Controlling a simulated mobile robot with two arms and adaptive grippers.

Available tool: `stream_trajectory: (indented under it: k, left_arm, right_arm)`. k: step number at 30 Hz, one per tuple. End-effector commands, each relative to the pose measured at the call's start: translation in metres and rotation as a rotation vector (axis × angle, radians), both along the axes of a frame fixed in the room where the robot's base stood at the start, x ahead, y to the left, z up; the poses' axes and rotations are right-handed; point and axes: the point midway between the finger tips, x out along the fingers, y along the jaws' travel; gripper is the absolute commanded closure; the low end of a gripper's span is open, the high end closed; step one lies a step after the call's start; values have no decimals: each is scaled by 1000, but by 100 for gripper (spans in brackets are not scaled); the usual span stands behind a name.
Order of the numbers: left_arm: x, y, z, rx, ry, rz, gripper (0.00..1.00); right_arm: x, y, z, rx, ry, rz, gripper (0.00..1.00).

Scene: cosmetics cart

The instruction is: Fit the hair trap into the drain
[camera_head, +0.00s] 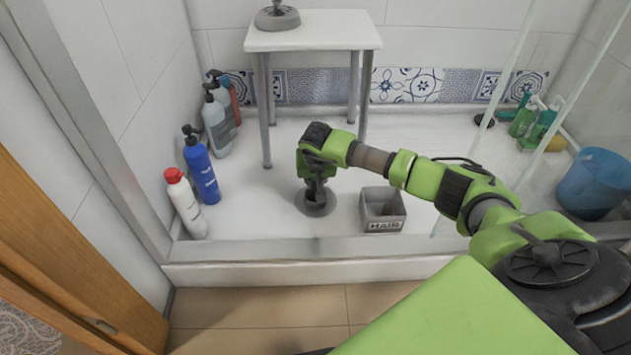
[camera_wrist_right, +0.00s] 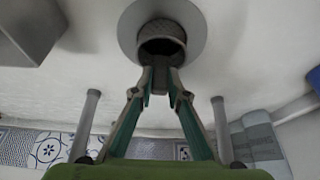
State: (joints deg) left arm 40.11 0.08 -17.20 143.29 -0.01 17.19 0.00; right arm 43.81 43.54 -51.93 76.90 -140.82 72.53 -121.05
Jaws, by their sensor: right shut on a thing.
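The drain's round grey plate (camera_head: 303,206) lies in the white shower floor, left of the grey bin. It also shows at the top of the right wrist view (camera_wrist_right: 195,20). The hair trap (camera_wrist_right: 160,30) looks like a short, dark grey-brown cylinder at the middle of the plate. My right gripper (camera_wrist_right: 160,78) points down over the drain and is shut on the hair trap's near edge. Whether the trap sits fully in the drain hole or stands above it, I cannot tell. My left gripper is in neither view.
A grey bin marked HAIR (camera_head: 383,226) stands just right of the drain. A white stool (camera_head: 315,38) with a grey round object on top (camera_head: 277,18) stands behind. Several bottles (camera_head: 202,168) line the left wall. A blue bucket (camera_head: 592,182) is at the right.

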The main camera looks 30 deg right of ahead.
Motion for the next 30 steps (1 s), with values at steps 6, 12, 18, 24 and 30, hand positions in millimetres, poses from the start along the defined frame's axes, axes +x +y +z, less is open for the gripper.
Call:
stream_trajectory:
  k: [6, 12, 18, 24, 30]
  left_arm:
    - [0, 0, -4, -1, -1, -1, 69]
    - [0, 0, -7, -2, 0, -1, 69]
    - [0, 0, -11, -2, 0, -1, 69]
    - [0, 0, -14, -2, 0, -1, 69]
    - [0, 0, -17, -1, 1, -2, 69]
  right_arm:
    - [0, 0, -6, 1, -2, -1, 100]
    - [0, 0, -11, 1, -2, -1, 100]
    - [0, 0, -16, 0, 0, -1, 100]
    - [0, 0, -21, 0, 0, -1, 100]
    - [0, 0, -26, 0, 0, -1, 100]
